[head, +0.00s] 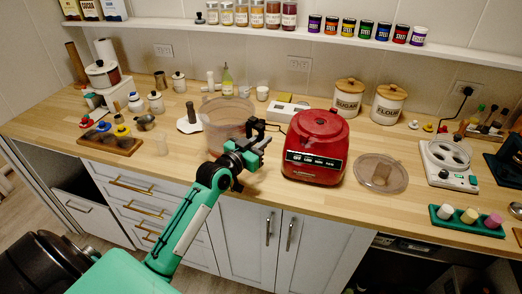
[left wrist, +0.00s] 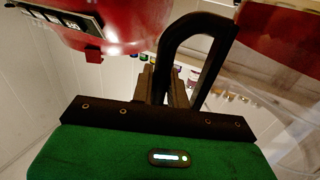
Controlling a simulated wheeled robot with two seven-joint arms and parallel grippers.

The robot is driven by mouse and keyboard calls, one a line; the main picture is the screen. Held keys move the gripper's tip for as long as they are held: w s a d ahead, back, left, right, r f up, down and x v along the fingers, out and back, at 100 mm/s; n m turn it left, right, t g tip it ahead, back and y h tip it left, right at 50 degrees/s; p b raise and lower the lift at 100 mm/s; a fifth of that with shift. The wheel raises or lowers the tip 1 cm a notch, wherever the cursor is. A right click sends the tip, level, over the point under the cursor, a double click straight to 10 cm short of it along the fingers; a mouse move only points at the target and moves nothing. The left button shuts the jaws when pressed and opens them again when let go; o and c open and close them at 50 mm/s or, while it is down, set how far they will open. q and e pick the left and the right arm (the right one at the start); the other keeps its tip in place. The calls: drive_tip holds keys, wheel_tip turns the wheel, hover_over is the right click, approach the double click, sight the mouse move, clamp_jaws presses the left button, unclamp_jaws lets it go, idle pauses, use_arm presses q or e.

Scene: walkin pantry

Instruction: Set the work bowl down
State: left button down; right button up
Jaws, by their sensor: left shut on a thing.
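The work bowl (head: 222,118) is a clear, faintly tinted tub left of the red processor base (head: 316,150) in the head view. Its clear wall (left wrist: 285,95) fills the right of the left wrist view. My left gripper (head: 257,143) is shut on the bowl's black handle (left wrist: 222,32), on the side facing the red base. The handle loop rises from between the fingers in the wrist view. I cannot tell whether the bowl's bottom touches the counter, as my gripper and arm hide part of it. My right gripper is out of view.
A clear round lid (head: 381,174) lies on the wooden counter right of the red base. Canisters and jars line the back. The counter's front left of my arm is mostly clear.

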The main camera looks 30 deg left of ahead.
use_arm(q)
wheel_tip(320, 180, down, 4)
drive_tip(key=shift+r, duration=0.1)
drive_tip(key=c, duration=1.4)
unclamp_jaws()
drive_tip(key=shift+o, duration=0.2)
drive_tip(key=shift+s, duration=0.15)
